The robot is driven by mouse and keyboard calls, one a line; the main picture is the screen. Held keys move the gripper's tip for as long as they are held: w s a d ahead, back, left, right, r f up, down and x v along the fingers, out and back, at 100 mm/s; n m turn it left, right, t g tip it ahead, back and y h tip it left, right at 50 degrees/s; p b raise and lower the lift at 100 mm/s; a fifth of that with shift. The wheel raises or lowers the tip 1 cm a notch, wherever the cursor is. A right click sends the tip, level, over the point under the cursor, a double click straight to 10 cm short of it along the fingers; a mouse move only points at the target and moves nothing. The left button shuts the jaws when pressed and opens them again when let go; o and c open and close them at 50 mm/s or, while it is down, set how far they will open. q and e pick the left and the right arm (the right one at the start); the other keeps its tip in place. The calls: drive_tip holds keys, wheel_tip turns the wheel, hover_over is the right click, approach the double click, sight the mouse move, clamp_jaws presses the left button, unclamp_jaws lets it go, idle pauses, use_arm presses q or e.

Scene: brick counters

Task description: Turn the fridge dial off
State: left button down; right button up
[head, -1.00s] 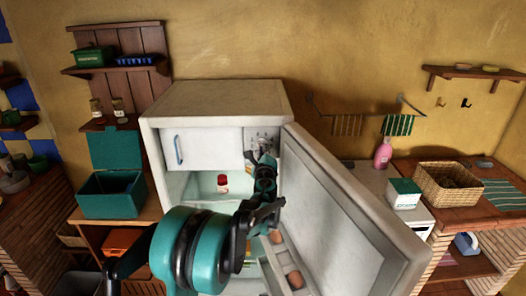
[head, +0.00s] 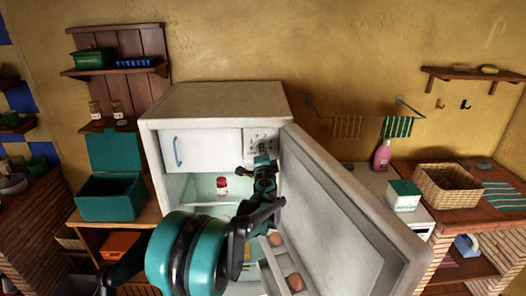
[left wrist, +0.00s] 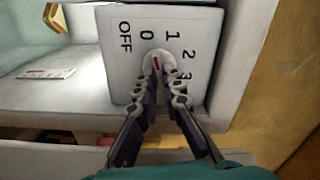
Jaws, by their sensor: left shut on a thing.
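The fridge (head: 210,105) stands open, with its door (head: 345,215) swung out to the right. The dial panel (head: 262,134) is inside at the top right, beside the freezer flap (head: 205,150). In the left wrist view the dial (left wrist: 158,58) is a small pale round knob with a red mark, on a panel printed OFF, 0, 1, 2 and 3. The red mark points up, roughly toward the 0. My left gripper (left wrist: 164,82) is shut on the dial, its two fingertips at the knob's lower edge and partly hiding it. It also shows in the head view (head: 263,153).
A red-lidded jar (head: 222,186) stands on the fridge shelf below the panel. Eggs (head: 295,282) sit in the door rack. The open door is close to the right of my left arm. A teal box (head: 110,196) stands left of the fridge.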

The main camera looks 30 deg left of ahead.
use_arm(q)
drive_tip(key=shift+n, duration=0.9)
drive_tip(key=c, duration=1.7)
unclamp_jaws()
drive_tip(key=shift+s, duration=0.15)
drive_tip(key=v, duration=1.2)
